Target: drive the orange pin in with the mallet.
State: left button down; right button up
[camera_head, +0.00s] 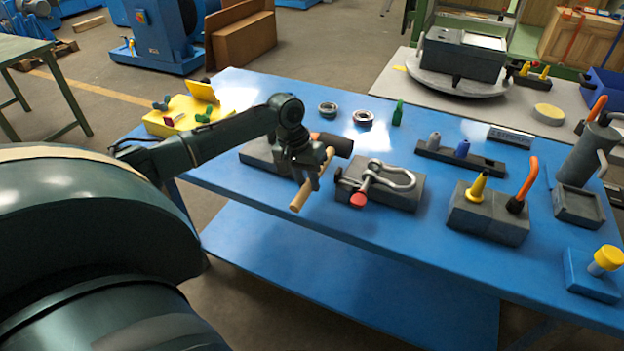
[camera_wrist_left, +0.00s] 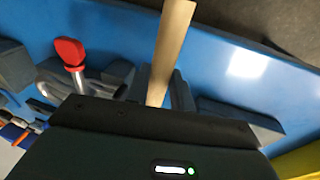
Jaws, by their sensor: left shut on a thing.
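My left gripper (camera_head: 310,183) is shut on the wooden handle of the mallet (camera_head: 300,197), above the front part of the blue table. The handle slants down to the left, and the dark head (camera_head: 338,145) shows behind the gripper. In the left wrist view the handle (camera_wrist_left: 170,50) rises between the fingers. An orange bent rod (camera_head: 527,178) stands on a dark block, apart from the mallet. I cannot tell whether it is the orange pin. A red-ended pin (camera_head: 358,200) lies with a metal shackle on another dark block. My right gripper is not in view.
A dark block (camera_head: 258,153) lies behind my left gripper. A yellow-topped block with wing-shaped pieces (camera_head: 183,112) stands at the far left. Two metal rings (camera_head: 362,118) and a green bottle-shaped piece (camera_head: 398,113) stand at the back. The table's front strip is clear.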

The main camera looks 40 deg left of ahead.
pick_arm(q)
jog(key=shift+s+a+p, duration=0.25)
jog(key=shift+a, duration=0.8)
jog(key=shift+s+a+p, duration=0.2)
jog(key=shift+a+p, duration=0.05)
jog(key=shift+a, duration=0.75)
jog(key=d+r, duration=0.3)
jog(key=r, duration=0.5)
jog(key=shift+w, duration=0.4)
